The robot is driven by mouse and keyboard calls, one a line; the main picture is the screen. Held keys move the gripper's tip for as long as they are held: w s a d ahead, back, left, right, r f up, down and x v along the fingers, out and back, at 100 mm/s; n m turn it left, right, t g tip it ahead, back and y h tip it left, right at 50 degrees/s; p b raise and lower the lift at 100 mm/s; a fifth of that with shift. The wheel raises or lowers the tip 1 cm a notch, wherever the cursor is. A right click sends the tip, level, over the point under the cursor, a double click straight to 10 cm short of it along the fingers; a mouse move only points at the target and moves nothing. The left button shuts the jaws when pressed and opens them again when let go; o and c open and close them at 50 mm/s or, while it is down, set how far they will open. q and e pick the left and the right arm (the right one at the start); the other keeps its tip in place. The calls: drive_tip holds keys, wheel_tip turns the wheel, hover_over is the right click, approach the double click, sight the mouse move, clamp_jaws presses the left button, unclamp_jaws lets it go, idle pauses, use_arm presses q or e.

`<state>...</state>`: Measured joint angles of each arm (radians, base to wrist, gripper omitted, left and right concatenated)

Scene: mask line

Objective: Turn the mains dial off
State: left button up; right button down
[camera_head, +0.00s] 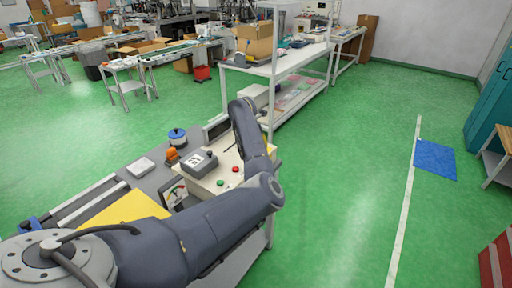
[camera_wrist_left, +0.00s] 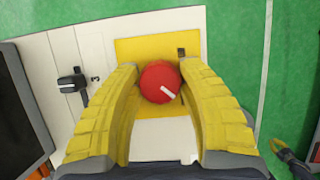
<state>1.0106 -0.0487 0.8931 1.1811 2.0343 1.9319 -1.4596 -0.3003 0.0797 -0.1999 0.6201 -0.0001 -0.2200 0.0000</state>
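The mark slants from upper left to lower right. The two yellow fingers of my left gripper (camera_wrist_left: 160,74) stand on either side of the dial, their tips close to its edges. Whether they press on it cannot be told. In the head view my left arm covers the gripper, and I cannot make out the dial there.
A black switch (camera_wrist_left: 71,84) beside a figure 3 lies left of the dial. The bench panel carries a red button (camera_head: 235,169), a green button (camera_head: 220,182) and a grey box (camera_head: 199,163). A blue-topped round thing (camera_head: 177,137) stands behind. Green floor (camera_head: 345,190) on the right is open.

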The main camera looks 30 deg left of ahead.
use_arm(q)
drive_tip(key=o, duration=0.5)
drive_tip(key=shift+c, duration=0.2)
drive_tip(key=v, duration=1.2)
drive_tip(key=shift+w, duration=0.1)
